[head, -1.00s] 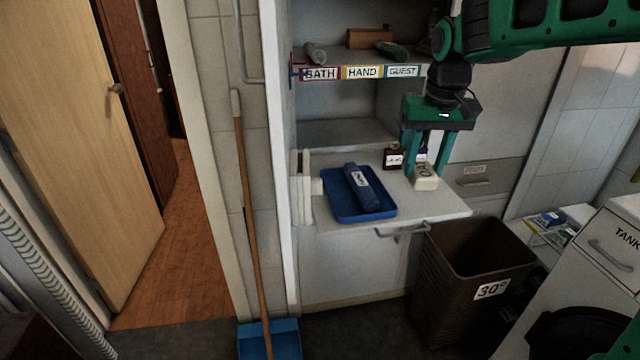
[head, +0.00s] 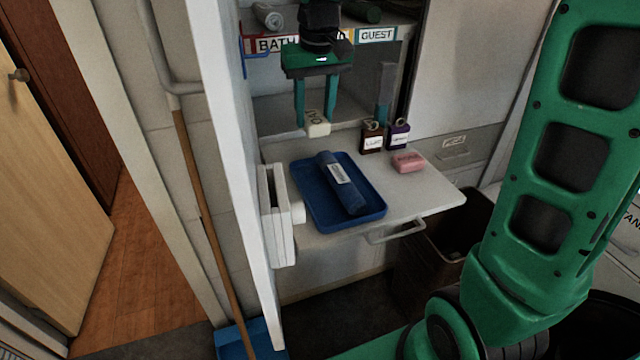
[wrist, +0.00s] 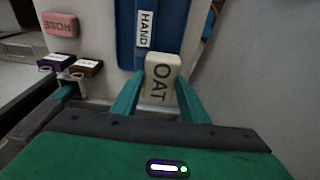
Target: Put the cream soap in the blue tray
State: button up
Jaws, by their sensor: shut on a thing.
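The cream soap (head: 316,124), marked OAT in the wrist view (wrist: 160,80), is held between the fingers of my gripper (head: 314,112). My gripper is shut on it and holds it above the back edge of the blue tray. The blue tray (head: 314,216) lies on the white pull-out shelf. A rolled dark blue towel (head: 342,184) lies lengthwise in the tray, with a label reading HAND in the wrist view (wrist: 144,30). There is bare tray floor on both sides of the roll.
A white upright object (head: 276,215) is at the shelf's left edge. A labelled towel shelf (head: 376,35) is above.

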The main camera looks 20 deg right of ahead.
jog(key=shift+w+a, duration=0.1)
jog(key=shift+a, duration=0.1)
jog(key=shift+f, duration=5)
jog(key=shift+f, duration=0.55)
jog(key=o, duration=1.3)
jog(key=shift+c, duration=0.2)
jog(key=r, duration=0.4)
jog(key=s+r, duration=0.1)
jog(key=r, duration=0.3)
jog(key=s+r, duration=0.1)
jog(key=r, duration=0.4)
jog(key=s+d+f+m, duration=0.3)
jog(key=s+d+f, duration=0.1)
jog(key=s+d, duration=0.85)
jog(key=s+d+f+m, duration=0.1)
jog(key=s+d+f, duration=0.2)
jog(key=s, duration=0.5)
jog(key=s+d+f+m+g, duration=0.1)
jog(key=s+d+f+m, duration=0.1)
jog(key=s, duration=0.7)
notch_tip(320, 180, down, 2)
jog(key=shift+d+f+g, duration=0.15)
jog(key=shift+d+g, duration=0.15)
jog(key=shift+d, duration=0.4)
